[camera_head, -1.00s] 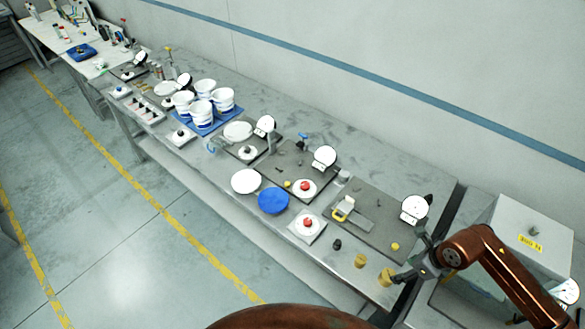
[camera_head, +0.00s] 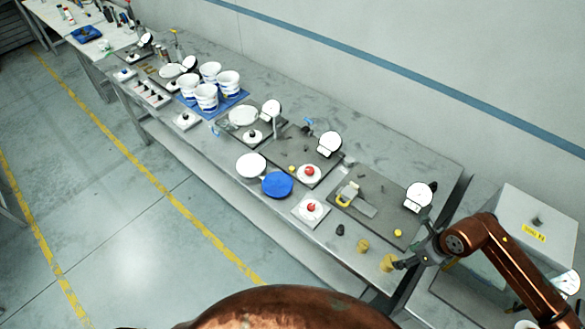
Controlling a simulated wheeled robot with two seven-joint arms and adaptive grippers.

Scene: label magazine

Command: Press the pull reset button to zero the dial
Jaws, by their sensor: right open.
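Several stations with round white dials stand along the long grey bench. The rightmost dial (camera_head: 418,195) stands on a dark plate (camera_head: 375,222) with a small yellow button (camera_head: 398,233) and a yellow-ended clamp. A middle dial (camera_head: 330,143) stands by a red button (camera_head: 310,170) on a white round base. Another red button (camera_head: 311,207) sits on a white square base at the front edge. The labels and dial needles are too small to read. My left gripper is out of view.
Yellow cylinders (camera_head: 363,246) and a black knob (camera_head: 340,230) stand at the front right edge.

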